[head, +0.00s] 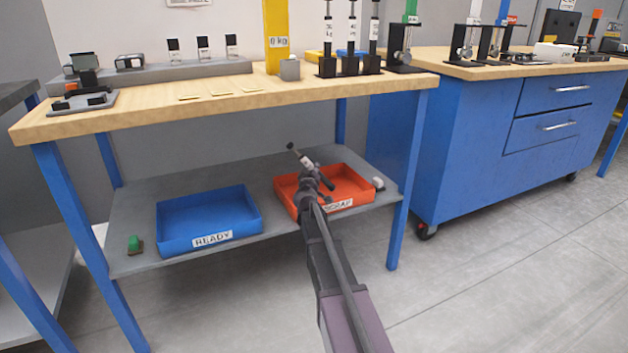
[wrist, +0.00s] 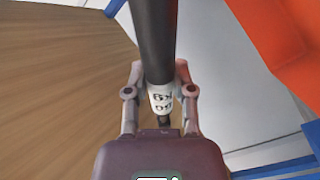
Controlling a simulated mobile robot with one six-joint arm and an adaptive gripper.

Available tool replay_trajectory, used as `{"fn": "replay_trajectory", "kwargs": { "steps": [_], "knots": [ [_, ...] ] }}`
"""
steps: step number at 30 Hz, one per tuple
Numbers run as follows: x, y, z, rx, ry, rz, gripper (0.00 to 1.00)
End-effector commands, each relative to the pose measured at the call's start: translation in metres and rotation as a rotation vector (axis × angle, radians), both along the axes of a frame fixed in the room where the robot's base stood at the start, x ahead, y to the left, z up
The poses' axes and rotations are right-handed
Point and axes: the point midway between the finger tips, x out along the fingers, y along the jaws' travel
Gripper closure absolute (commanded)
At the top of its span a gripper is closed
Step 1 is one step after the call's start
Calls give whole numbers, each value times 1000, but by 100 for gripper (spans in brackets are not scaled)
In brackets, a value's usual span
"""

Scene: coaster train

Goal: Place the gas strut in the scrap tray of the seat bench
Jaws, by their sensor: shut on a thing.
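The orange-red scrap tray (head: 352,181), with a white "SCRAP" label partly hidden by my arm, sits on the lower grey shelf of the bench. My gripper (head: 312,175) is in front of or over its left part in the head view; the height gap is unclear. My gripper is shut on the gas strut (head: 304,160), whose thin ball-tipped end points up and left. In the wrist view, the strut (wrist: 152,40) is a dark cylinder with a white label between the fingers (wrist: 160,95). An orange surface, likely the tray (wrist: 275,35), fills the upper right there.
A blue "READY" tray (head: 208,216) stands left of the scrap tray. A small green item (head: 134,243) lies at the shelf's left end. The wooden bench top (head: 225,98) overhangs the shelf and holds several fixtures and upright struts. A bench leg (head: 400,205) stands right.

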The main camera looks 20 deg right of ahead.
Motion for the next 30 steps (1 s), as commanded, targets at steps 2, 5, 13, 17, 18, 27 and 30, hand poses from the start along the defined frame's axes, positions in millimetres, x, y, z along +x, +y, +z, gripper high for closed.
{"fn": "replay_trajectory", "kwargs": {
  "steps": [2, 5, 13, 17, 18, 27, 30],
  "knots": [
    [-1, 0, 0, 0, 0, 0, 100],
    [-1, 0, 0, 0, -1, -1, 100],
    [-1, -1, -10, 0, 0, -1, 100],
    [-1, -1, -21, 0, 0, -1, 100],
    [-1, -1, -24, 0, 0, -1, 100],
    [-1, -2, -36, 0, 0, -1, 100],
    [-1, -2, -35, 0, 0, -3, 100]
  ]
}}
